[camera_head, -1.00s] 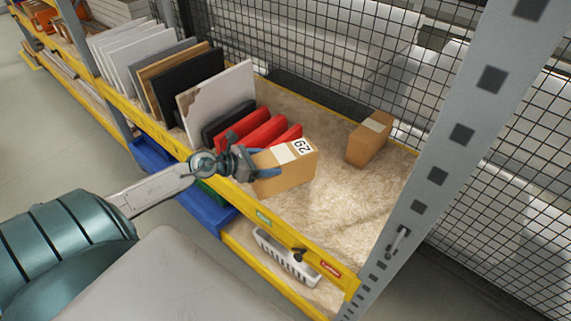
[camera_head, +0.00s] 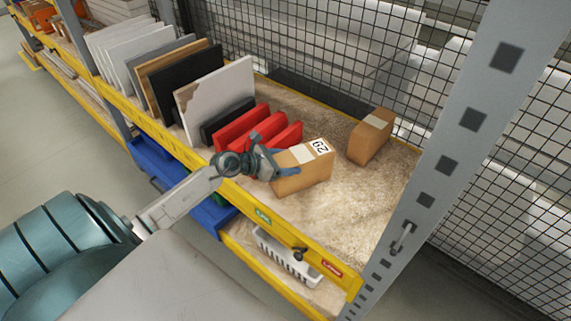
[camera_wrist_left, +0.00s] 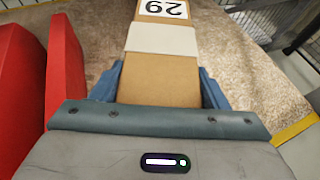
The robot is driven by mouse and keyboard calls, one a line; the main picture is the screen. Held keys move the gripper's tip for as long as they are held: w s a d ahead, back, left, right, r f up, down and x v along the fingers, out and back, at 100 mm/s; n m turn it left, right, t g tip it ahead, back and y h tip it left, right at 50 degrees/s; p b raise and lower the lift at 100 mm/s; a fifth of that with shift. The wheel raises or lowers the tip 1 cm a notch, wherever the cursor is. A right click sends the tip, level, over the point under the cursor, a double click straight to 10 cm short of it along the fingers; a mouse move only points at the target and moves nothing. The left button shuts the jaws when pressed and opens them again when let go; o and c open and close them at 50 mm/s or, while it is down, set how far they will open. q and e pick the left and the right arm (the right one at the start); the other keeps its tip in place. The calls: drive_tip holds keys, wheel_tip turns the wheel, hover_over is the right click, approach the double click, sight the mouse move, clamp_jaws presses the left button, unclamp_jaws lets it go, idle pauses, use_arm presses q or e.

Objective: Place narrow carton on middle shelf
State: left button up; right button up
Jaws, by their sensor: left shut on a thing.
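A narrow brown carton (camera_head: 305,172) with a pale tape strip and a "29" label is over the middle shelf (camera_head: 365,215). My left gripper (camera_head: 278,165) is shut on the near end of the carton. In the left wrist view, the blue fingers of the left gripper (camera_wrist_left: 160,82) flank the carton (camera_wrist_left: 158,70) on both sides. I cannot tell whether the carton's underside touches the shelf. My right gripper is not in view.
Red items (camera_head: 245,128) stand just left of the carton. A second brown carton (camera_head: 370,136) stands at the back by the mesh. Panels (camera_head: 215,95) lean further left. A grey upright (camera_head: 435,165) and yellow front beam (camera_head: 290,240) bound the shelf. Its right part is clear.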

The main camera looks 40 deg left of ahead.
use_arm(q)
drive_tip(key=o, duration=1.7)
drive_tip(key=shift+c, duration=0.2)
drive_tip(key=shift+s+a+r, duration=0.15)
drive_tip(key=shift+s+r, duration=0.05)
drive_tip(key=shift+s, duration=0.05)
drive_tip(key=p+v, duration=0.2)
drive_tip(key=v, duration=0.9)
drive_tip(key=shift+s+p, duration=0.2)
drive_tip(key=shift+p, duration=0.1)
drive_tip(key=shift+a, duration=0.1)
